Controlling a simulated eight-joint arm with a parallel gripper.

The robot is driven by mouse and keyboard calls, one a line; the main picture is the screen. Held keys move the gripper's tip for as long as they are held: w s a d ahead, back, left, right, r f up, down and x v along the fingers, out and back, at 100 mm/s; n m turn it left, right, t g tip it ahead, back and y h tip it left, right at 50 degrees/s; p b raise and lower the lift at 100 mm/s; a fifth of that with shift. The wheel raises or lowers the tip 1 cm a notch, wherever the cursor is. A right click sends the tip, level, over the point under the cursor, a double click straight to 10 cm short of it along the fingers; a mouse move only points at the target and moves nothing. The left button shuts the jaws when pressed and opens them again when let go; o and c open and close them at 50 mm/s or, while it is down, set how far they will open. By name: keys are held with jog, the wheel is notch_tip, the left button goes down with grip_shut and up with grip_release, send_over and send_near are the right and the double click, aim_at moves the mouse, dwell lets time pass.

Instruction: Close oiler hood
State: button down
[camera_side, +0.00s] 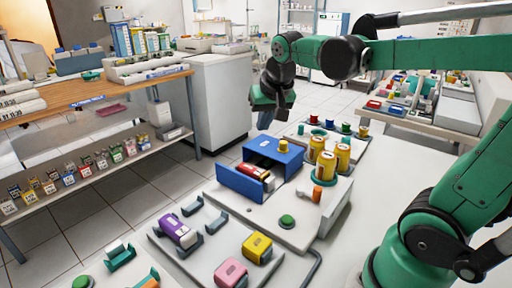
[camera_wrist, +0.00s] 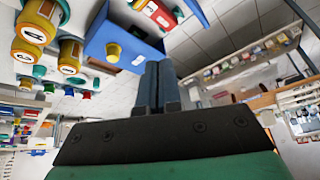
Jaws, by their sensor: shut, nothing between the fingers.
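A blue box (camera_side: 268,148) with a yellow knob (camera_side: 283,146) on top sits on the white unit, and I take it for the oiler. Its blue front part (camera_side: 238,183) stands out from the box, with a red and white item (camera_side: 252,170) in the open space between. In the wrist view the blue box (camera_wrist: 97,45) is at upper left, its yellow knob (camera_wrist: 113,52) facing the camera. My gripper (camera_side: 266,120) is beyond and above the box in the side view, apart from it. Its fingers (camera_wrist: 157,66) are shut together and empty.
Several yellow canisters (camera_side: 343,158) stand to the right of the box. A green button (camera_side: 287,221) is on the unit's front. Purple, yellow and pink blocks sit in front, the pink one (camera_side: 230,272) nearest. A shelf bench (camera_side: 95,95) stands at left, with open floor between.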

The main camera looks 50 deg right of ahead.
aim_at(273, 151)
jog(key=w+d+m+g+h, duration=0.1)
jog(key=w+d+m+g, duration=0.2)
jog(key=d+m, duration=0.8)
jog(key=d+f+n, duration=0.1)
jog(key=d+f, duration=0.1)
jog(key=f, duration=0.1)
jog(key=d+f+n, duration=0.1)
jog(key=f, duration=0.2)
jog(key=d+f, duration=0.2)
jog(key=f, duration=0.1)
jog(key=shift+w+d+f+n+g, duration=0.2)
jog(key=shift+w+d+n+g, duration=0.1)
jog(key=shift+n, duration=0.1)
jog(key=shift+s+a, duration=0.25)
jog(key=shift+a, duration=0.55)
jog(key=shift+s+a, duration=0.2)
jog(key=shift+a, duration=0.6)
jog(key=a, duration=1)
jog(key=shift+a, duration=0.15)
